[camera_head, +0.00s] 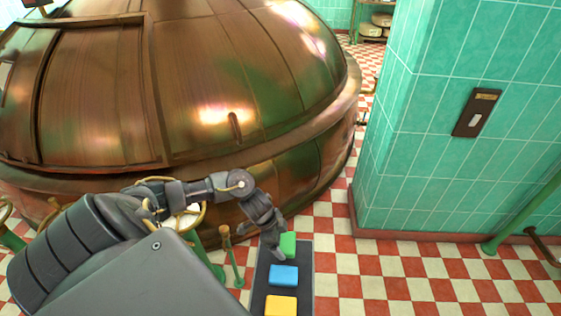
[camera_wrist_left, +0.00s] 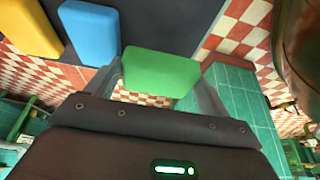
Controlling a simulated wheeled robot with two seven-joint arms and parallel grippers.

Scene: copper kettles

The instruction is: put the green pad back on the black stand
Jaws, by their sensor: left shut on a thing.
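The black stand (camera_head: 305,275) is a long dark strip below my left arm in the head view. A blue pad (camera_head: 283,276) and a yellow pad (camera_head: 281,306) lie on it. My left gripper (camera_head: 280,248) is at the stand's far end, shut on the green pad (camera_head: 289,243). In the left wrist view the green pad (camera_wrist_left: 160,74) sits between the two fingers, beside the blue pad (camera_wrist_left: 88,32), with the dark stand (camera_wrist_left: 170,18) behind it. I cannot tell whether the green pad touches the stand. My right gripper is not in view.
A large copper kettle (camera_head: 230,75) fills the left and back. A green-tiled pillar (camera_head: 430,170) with a wall switch plate (camera_head: 477,112) stands at right. The red and white checkered floor (camera_head: 400,275) is clear right of the stand. Green posts (camera_head: 233,262) stand left of it.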

